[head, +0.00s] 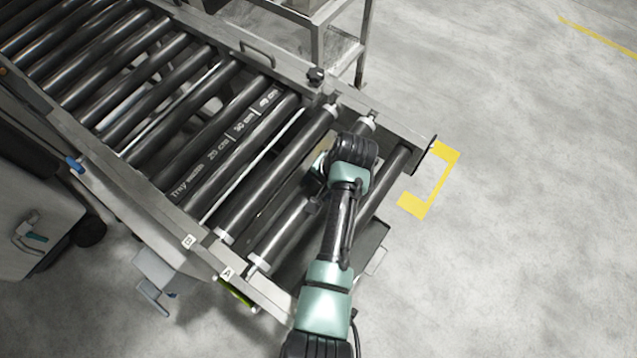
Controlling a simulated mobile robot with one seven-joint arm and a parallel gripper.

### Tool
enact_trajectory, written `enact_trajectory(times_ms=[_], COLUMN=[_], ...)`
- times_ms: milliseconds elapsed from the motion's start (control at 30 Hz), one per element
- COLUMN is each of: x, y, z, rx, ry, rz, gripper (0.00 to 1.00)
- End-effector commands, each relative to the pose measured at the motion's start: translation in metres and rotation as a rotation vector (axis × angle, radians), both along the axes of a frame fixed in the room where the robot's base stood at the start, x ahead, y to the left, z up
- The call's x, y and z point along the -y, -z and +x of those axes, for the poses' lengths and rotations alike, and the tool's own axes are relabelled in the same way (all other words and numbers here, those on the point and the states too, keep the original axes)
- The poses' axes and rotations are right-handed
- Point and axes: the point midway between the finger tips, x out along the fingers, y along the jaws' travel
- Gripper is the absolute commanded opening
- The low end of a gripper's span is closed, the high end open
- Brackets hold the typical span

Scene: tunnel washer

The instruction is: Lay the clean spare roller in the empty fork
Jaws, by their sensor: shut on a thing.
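My gripper (317,186) is over the end of the conveyor, mostly hidden by my wrist. It is shut on a grey roller with white ends (285,230), which lies across the frame by the label A (228,273). I cannot tell whether its ends rest in the forks or hang just above them. Another dark roller with white ends (270,180) lies beside it, by the label B (188,241). The fork seats are too small to make out.
Several dark rollers (150,75) fill the conveyor to the upper left; one carries white lettering. A last dark roller (385,182) lies at the right end. A black knob (316,75) stands on the far rail. The floor to the right is clear, with a yellow corner mark (412,205).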

Motion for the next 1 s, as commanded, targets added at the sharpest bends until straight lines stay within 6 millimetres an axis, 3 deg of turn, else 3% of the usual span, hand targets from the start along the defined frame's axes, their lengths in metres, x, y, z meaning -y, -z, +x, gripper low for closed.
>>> enact_trajectory(times_ms=[733,1000], x=[-0.001,-0.001], y=[0.026,0.027], z=[0.001,0.001], rx=[0.005,0.006], ry=[0.0,0.0], rz=[0.001,0.001], gripper=[0.0,0.0])
